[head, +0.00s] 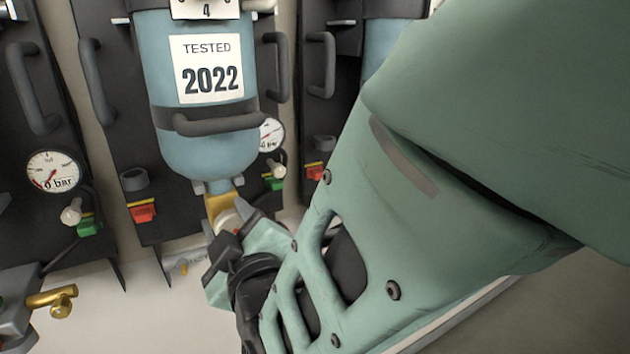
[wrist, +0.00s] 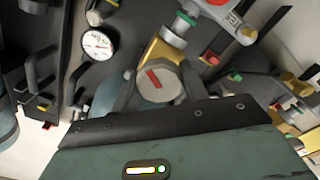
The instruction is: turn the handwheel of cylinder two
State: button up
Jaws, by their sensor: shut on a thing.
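A blue cylinder (head: 207,140) with a "TESTED 2022" label hangs upside down on a black backplate in the head view. A tag above the label reads 4; no number two is readable. A brass valve (head: 221,203) sits under its neck. My gripper (head: 230,226) is at this valve, shut on its round handwheel, which is mostly hidden there. In the wrist view the grey handwheel (wrist: 156,82) with a red mark sits between my dark fingers (wrist: 157,92), beside the brass valve body (wrist: 166,48).
A pressure gauge (head: 53,171) is on the left set, with a second gauge (head: 271,134) behind the cylinder. Black handles (head: 92,80) stick out on the backplates. Another brass valve (head: 55,299) is at lower left. My arm covers the right side.

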jog(key=shift+n, duration=0.3)
jog(key=o, duration=1)
jog(key=shift+s, duration=0.1)
jog(key=b+v, duration=1)
jog(key=v, duration=0.7)
jog(key=shift+d, duration=0.2)
dwell(1.1)
